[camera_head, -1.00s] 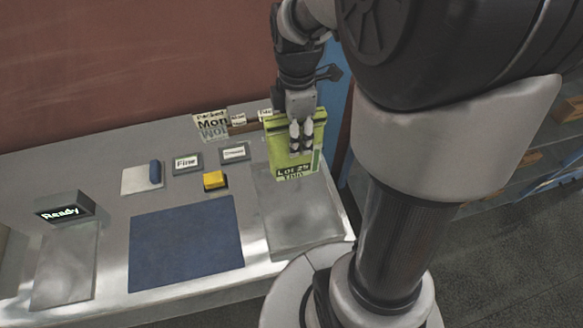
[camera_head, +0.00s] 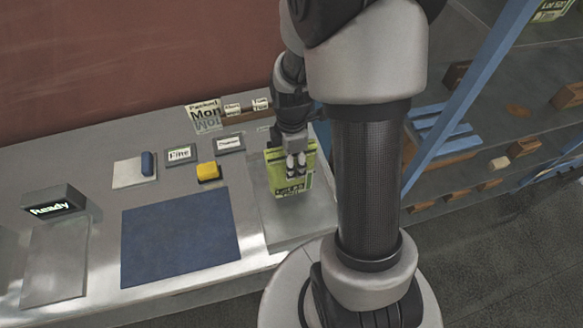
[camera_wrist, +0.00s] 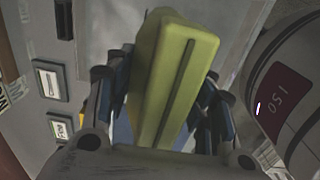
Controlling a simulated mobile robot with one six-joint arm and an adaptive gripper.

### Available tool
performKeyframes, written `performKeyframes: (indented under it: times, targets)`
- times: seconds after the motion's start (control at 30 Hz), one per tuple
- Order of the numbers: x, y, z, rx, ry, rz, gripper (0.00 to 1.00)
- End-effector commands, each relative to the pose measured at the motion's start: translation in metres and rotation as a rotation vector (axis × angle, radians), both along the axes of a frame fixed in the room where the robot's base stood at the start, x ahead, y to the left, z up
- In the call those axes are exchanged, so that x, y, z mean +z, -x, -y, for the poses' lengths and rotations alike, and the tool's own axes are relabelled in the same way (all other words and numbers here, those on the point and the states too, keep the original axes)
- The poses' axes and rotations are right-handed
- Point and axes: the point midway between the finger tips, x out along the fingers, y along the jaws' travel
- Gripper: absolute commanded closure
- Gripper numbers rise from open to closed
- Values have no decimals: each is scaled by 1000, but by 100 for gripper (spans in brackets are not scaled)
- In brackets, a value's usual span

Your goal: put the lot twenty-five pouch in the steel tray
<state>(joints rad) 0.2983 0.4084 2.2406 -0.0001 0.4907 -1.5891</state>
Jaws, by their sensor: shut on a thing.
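The lot twenty-five pouch (camera_head: 274,172) is yellow-green with a "Lot 25" label low on its front. My gripper (camera_head: 296,170) is shut on its upper middle and holds it upright. In the wrist view the pouch (camera_wrist: 172,75) stands between the two fingers of my gripper (camera_wrist: 162,105), its narrow edge toward the camera. The steel tray (camera_head: 285,228) is the flat grey panel at the bench's right end. The pouch appears over its back part; I cannot tell whether its bottom touches. The pouch hides some of the tray.
A blue mat (camera_head: 180,243) lies left of the tray. A "Ready" display (camera_head: 52,203) stands at left. A blue-framed shelf (camera_head: 470,90) is at right.

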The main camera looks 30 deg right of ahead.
Motion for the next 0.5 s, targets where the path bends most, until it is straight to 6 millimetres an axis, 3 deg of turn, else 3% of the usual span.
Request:
performKeyframes:
  times: [0.2, 0.5]
  targets:
    - [-34, 1, 0, 0, -1, -5, 100]
    - [-35, 0, 0, 0, 0, -1, 100]
